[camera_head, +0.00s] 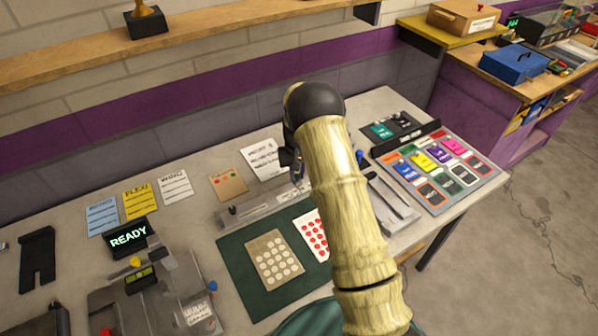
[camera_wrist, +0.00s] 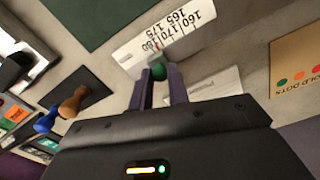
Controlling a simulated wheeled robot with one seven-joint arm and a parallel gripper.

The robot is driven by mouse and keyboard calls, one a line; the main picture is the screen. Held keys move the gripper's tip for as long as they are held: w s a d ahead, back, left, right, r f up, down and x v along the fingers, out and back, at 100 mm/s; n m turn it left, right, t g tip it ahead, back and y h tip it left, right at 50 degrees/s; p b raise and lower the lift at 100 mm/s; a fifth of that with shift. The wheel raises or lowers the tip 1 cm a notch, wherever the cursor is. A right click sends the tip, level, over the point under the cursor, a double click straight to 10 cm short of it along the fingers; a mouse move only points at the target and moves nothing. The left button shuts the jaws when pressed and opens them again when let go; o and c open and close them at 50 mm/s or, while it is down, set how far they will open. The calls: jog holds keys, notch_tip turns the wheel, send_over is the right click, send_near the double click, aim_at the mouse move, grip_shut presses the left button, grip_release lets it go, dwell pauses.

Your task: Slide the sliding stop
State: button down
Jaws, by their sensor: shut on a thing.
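In the wrist view my gripper (camera_wrist: 159,74) has its two grey-purple fingers closed around a small green knob (camera_wrist: 159,70), which seems to be the handle of the sliding stop. The knob is beside a white scale strip (camera_wrist: 190,26) printed with numbers such as 160, 165, 170 and 175, with a red mark close to the knob. The stop's body is mostly hidden by the fingers. In the head view a grey slot track (camera_head: 262,208) runs along the bench behind the green mat; my arm covers its right part, the knob and most of the gripper.
The green mat (camera_head: 235,262) holds a dotted tan card (camera_head: 275,262) and a red-dotted card (camera_head: 313,236). A READY display (camera_head: 128,238) is at left.

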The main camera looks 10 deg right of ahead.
jog(key=shift+a, duration=0.4)
jog(key=c, duration=1.3)
grip_release()
jog(key=shift+c, duration=0.2)
jog(key=shift+r, duration=0.1)
notch_tip(320, 180, up, 17)
jog(key=b, duration=0.2)
jog(key=shift+b, duration=0.35)
jog(key=shift+s+r, duration=0.1)
jog(key=shift+r, duration=0.05)
jog(key=s+d+f+t, duration=0.1)
jog(key=s+f+t, duration=0.1)
jog(key=s, duration=2.7)
jog(key=shift+s+d+t, duration=0.15)
jog(key=shift+s+t, duration=0.05)
jog(key=shift+t, duration=0.1)
